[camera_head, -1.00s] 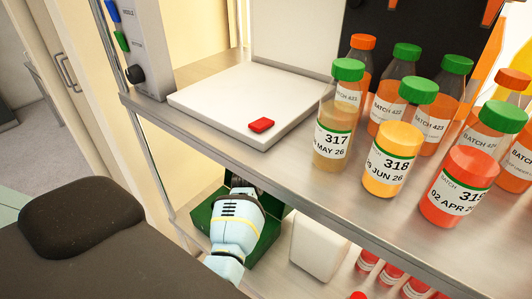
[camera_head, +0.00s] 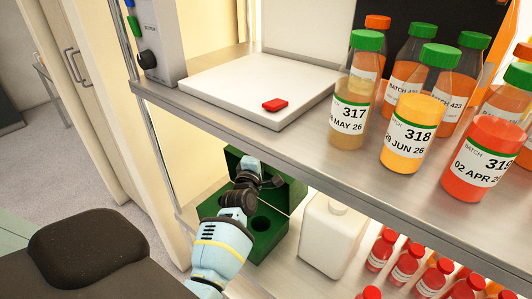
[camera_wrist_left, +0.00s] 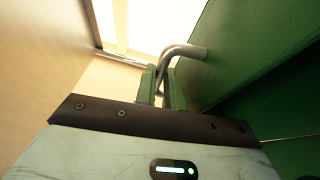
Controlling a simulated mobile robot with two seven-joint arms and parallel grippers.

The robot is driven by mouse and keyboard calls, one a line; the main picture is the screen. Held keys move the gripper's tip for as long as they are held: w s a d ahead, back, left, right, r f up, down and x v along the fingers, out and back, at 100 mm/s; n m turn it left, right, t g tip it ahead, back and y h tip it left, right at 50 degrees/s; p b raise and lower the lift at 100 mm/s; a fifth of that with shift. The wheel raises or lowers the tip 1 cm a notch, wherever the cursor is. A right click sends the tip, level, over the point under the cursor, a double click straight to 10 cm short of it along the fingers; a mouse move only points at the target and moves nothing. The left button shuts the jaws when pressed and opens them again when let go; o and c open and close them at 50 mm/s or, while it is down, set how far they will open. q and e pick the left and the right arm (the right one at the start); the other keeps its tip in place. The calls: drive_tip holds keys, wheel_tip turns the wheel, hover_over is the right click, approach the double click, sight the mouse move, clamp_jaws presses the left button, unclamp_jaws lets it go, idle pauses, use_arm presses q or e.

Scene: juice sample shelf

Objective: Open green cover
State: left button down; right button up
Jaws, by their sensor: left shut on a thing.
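The green box (camera_head: 268,243) sits on the lower shelf, below the upper shelf's front edge. Its green cover (camera_head: 233,160) stands raised at the back, and a round hole shows inside the box. My left gripper (camera_head: 254,172) reaches in from below and is at the raised cover. In the left wrist view, the gripper (camera_wrist_left: 160,88) is shut on the bent metal handle (camera_wrist_left: 187,51) of the green cover (camera_wrist_left: 245,45). The fingertips are partly hidden in the head view. My right gripper is not in view.
A white jug (camera_head: 328,235) stands close right of the box, with several small red bottles (camera_head: 405,265) beyond. A shelf post (camera_head: 158,150) stands left.

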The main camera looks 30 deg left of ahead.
use_arm(q)
drive_tip(key=shift+s+a+r, duration=0.1)
drive_tip(key=shift+r, duration=0.05)
drive_tip(key=c, duration=1.8)
unclamp_jaws()
drive_tip(key=shift+o, duration=0.2)
drive_tip(key=v, duration=0.7)
drive_tip(key=shift+s, duration=0.4)
